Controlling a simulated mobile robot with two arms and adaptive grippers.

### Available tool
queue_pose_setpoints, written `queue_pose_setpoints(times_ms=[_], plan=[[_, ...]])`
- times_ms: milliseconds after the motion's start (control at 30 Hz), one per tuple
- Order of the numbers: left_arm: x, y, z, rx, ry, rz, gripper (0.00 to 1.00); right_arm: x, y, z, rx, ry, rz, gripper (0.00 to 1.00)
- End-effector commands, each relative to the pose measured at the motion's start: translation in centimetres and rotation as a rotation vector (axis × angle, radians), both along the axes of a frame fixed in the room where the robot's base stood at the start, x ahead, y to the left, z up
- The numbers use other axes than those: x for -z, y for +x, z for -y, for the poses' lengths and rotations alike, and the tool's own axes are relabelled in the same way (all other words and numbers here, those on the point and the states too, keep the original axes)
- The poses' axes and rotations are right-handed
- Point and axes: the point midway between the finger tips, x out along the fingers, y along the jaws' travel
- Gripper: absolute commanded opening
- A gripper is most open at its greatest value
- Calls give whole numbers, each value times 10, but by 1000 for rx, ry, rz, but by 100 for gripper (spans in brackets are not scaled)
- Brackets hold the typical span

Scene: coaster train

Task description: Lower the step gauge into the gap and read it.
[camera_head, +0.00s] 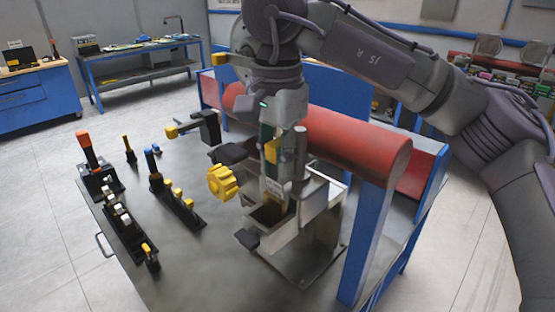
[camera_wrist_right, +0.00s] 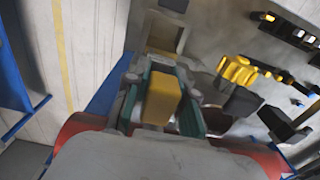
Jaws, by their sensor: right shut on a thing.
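My right gripper (camera_head: 270,150) is upright above the metal fixture on the bench. It is shut on a yellow block (camera_head: 272,151), which looks like the step gauge's handle. In the right wrist view the same yellow block (camera_wrist_right: 162,98) sits between the green-edged fingers of the gripper (camera_wrist_right: 162,105). A pale narrow piece (camera_head: 274,187) shows below the fingers, just above the fixture's open-topped part (camera_head: 268,214). Whether its tip is inside the gap cannot be told. No gauge reading is legible. My left gripper is not in view.
A yellow knob (camera_head: 222,182) sticks out left of the fixture. A black clamp arm (camera_head: 205,128) stands behind it. A red cylinder (camera_head: 350,140) lies right of the gripper on a blue frame. Racks of tools (camera_head: 122,222) stand at the bench's left.

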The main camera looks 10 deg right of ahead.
Motion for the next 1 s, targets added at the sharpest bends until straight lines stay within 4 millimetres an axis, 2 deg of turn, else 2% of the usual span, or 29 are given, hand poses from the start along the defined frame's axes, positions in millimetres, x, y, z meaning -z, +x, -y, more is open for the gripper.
queue_pose_setpoints(times_ms=[467,1000], plan=[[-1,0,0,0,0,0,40,3,-2,-1,-6,-5,-12,0],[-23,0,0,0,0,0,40,-27,-1,-1,-3,-1,-4,0]])
